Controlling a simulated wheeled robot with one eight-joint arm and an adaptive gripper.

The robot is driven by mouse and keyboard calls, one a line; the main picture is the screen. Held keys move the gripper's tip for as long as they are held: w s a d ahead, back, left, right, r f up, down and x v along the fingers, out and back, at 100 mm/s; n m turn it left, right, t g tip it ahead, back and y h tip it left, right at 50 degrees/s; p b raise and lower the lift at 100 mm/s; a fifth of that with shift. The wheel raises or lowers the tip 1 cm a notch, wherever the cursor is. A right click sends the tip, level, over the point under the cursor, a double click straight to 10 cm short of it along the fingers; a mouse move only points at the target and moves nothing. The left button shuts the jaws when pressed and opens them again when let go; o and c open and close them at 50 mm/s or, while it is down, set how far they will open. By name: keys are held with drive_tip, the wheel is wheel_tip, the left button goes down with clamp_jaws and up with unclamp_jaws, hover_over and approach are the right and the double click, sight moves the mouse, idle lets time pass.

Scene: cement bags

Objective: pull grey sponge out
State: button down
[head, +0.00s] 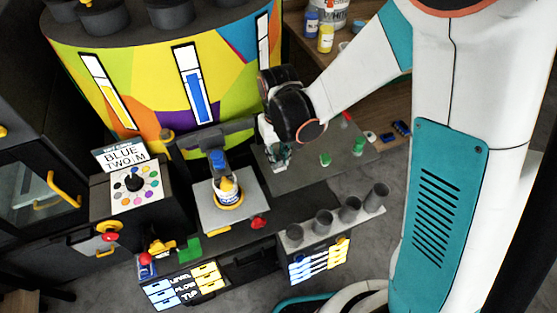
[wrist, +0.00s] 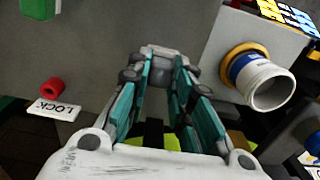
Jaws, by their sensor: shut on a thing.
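My gripper (head: 277,157) is low over the left end of a dark grey panel (head: 305,166) in the head view. In the wrist view, its teal-lined fingers (wrist: 162,60) converge at the tips and are shut on a small grey piece (wrist: 161,74), which appears to be the grey sponge. The piece blends with the grey surface behind it, so I cannot tell how far it stands out. In the head view, the fingers hide it.
A platform (head: 226,213) with a blue-and-white cup (head: 227,190) stands left of my gripper. Several grey cups (head: 350,208) stand in front. A colourful drum (head: 160,80) stands behind. A red knob and LOCK label (wrist: 54,107) show in the wrist view.

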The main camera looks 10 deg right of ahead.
sight(279, 157)
drive_tip(key=shift+r, duration=0.15)
idle(0.3)
drive_tip(key=shift+r+p, duration=1.45)
drive_tip(key=shift+r, duration=0.6)
drive_tip(key=shift+d, duration=0.1)
